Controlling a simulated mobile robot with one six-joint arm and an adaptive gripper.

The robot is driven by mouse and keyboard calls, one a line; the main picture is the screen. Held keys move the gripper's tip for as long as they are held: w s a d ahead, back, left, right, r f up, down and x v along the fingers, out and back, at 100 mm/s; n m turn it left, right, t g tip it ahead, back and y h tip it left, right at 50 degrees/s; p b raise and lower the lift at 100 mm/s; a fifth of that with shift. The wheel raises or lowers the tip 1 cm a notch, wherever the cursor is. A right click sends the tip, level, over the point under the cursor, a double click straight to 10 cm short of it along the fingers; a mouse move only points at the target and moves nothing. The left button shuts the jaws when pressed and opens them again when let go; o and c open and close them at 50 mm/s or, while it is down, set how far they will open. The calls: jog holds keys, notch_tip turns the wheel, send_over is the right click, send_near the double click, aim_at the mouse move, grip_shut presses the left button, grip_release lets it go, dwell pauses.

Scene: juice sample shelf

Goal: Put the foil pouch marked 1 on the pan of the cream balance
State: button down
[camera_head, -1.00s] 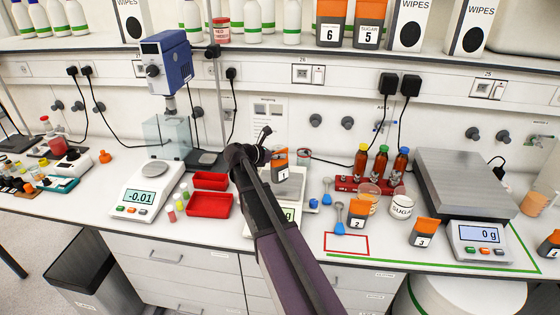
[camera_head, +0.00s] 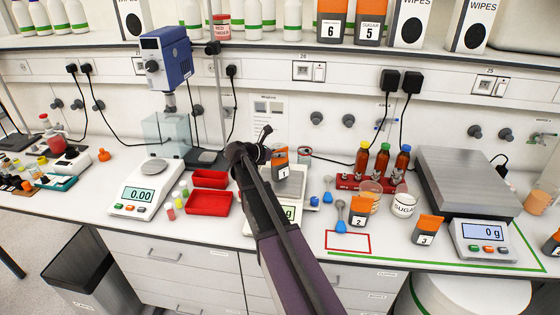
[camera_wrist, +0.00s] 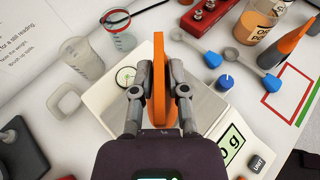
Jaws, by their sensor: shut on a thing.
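The foil pouch marked 1 (camera_head: 283,172), dark grey with an orange top, is upright in my gripper (camera_head: 268,160). In the wrist view my gripper (camera_wrist: 158,90) is shut on the pouch (camera_wrist: 159,55), which is seen from its orange top edge. Below it is the cream balance (camera_wrist: 105,103), with its square metal pan (camera_wrist: 213,106) under the pouch. Its display ends in "0 g", partly hidden. In the head view my arm covers much of this balance (camera_head: 300,209). I cannot tell whether the pouch touches the pan.
Red trays (camera_head: 209,204) and another balance (camera_head: 129,210) are left. A large scale (camera_head: 484,240) is far right.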

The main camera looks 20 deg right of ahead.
jog(key=shift+f+b, duration=0.35)
jog(key=shift+f, duration=0.35)
jog(key=shift+f, duration=0.1)
jog(key=c, duration=0.6)
grip_release()
jog(key=shift+c, duration=0.2)
jog(key=shift+r, duration=0.2)
jog(key=p+v, duration=0.4)
jog(key=v, duration=0.8)
jog(key=shift+p, duration=0.3)
